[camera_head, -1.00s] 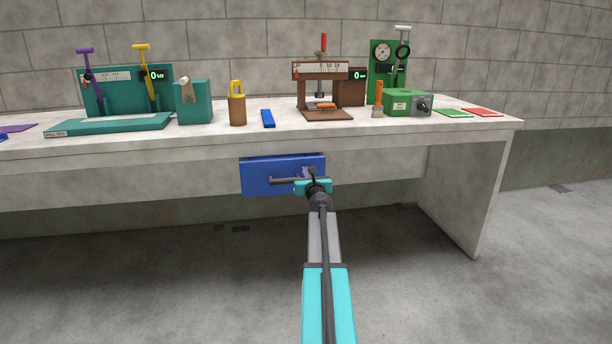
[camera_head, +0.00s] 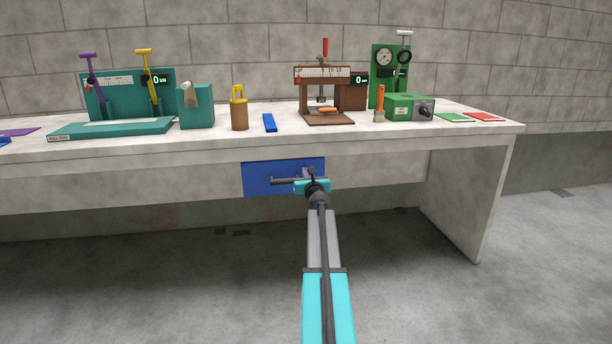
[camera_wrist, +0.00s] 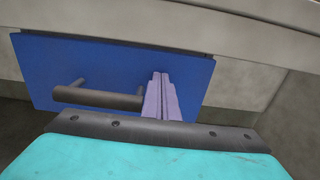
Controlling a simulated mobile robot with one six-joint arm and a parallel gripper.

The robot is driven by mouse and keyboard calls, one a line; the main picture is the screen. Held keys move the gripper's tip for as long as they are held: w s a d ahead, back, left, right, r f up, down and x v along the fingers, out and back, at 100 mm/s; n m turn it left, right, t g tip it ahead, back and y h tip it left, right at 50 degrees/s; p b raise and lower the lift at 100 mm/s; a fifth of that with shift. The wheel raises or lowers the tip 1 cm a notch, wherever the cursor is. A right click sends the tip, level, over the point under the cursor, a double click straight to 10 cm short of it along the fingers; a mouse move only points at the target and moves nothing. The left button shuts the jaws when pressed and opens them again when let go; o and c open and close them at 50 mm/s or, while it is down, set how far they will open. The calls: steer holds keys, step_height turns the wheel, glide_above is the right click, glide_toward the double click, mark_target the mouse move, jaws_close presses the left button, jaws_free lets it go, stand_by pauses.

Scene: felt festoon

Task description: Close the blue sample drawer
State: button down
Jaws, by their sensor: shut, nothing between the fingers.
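The blue sample drawer (camera_head: 258,171) is set under the front edge of the workbench. In the head view its front looks flush with the bench, with no open top showing. In the wrist view the blue front (camera_wrist: 107,65) fills the middle, with a dark bar handle (camera_wrist: 95,96) at its left half. My gripper (camera_head: 310,174) is shut and empty, its fingers at the right half of the drawer front, right of the handle. The pale purple fingers (camera_wrist: 160,92) appear to touch or nearly touch the front; I cannot tell which.
The floor in front is clear.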

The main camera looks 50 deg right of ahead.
steer(key=p+v, duration=0.1)
steer(key=v, duration=1.3)
stand_by(0.6)
steer(key=shift+p, duration=0.3)
